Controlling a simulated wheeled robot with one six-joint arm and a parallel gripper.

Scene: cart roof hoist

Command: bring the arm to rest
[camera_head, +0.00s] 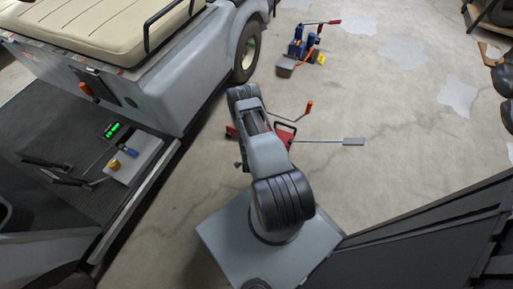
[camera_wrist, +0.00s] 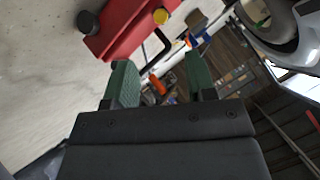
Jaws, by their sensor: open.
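My gripper (camera_wrist: 160,85) shows in the wrist view with its two green fingers apart and nothing between them. In the head view my arm stands raised over my grey base, bent forward, and the gripper itself is hidden behind the arm links. A red floor jack (camera_head: 283,133) lies on the floor under and beyond my arm, partly hidden by it. It also shows in the wrist view as a red body (camera_wrist: 130,22) past the fingertips, apart from them. The jack has an orange-tipped lever (camera_head: 309,106) and a long bar with a grey pad (camera_head: 353,141).
A grey cart (camera_head: 190,75) with a beige seat (camera_head: 85,25) stands at the left. Its floor holds a panel with a green display (camera_head: 115,130). A blue device (camera_head: 298,45) sits on the floor at the back. Dark panels (camera_head: 430,240) stand at the right. The concrete right of centre is clear.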

